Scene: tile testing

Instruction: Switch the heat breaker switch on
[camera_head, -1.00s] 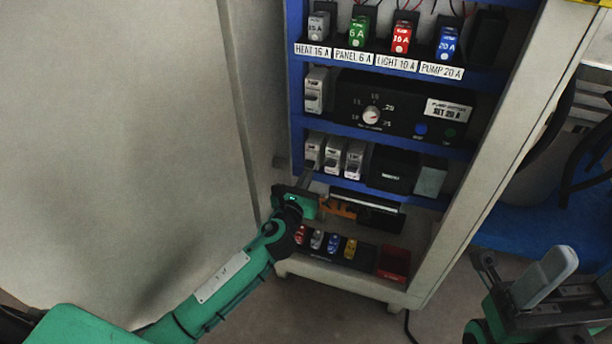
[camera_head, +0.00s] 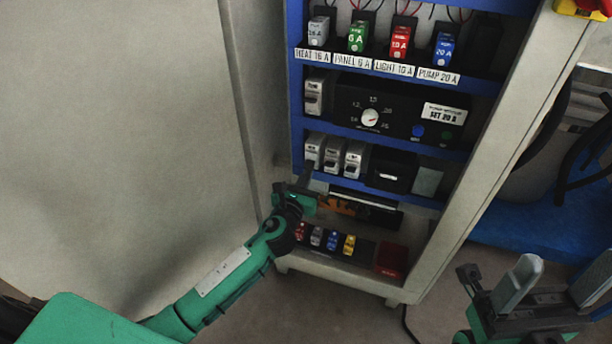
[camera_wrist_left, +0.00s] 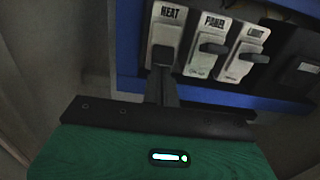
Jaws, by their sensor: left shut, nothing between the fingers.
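The heat breaker switch (camera_wrist_left: 165,28), a pale unit labelled HEAT, is at the left of the breaker row in the left wrist view. In the head view it is the leftmost of three breakers (camera_head: 315,147) on the blue-edged shelf. My left gripper (camera_wrist_left: 160,82) is shut and empty, its fingertips right at the lower end of the heat breaker's lever. The fingers partly hide the lever, so contact and exact lever position are unclear. In the head view the left gripper (camera_head: 306,174) is just below that breaker. My right gripper (camera_head: 556,284) is open and empty at lower right.
The panel breaker (camera_wrist_left: 207,47) and light breaker (camera_wrist_left: 246,50) stand close to the right of the heat breaker. A black dial box (camera_head: 385,108) is on the shelf above. Small coloured parts (camera_head: 332,240) and a red bin (camera_head: 391,258) are below. The cabinet's side post (camera_head: 485,170) is at right.

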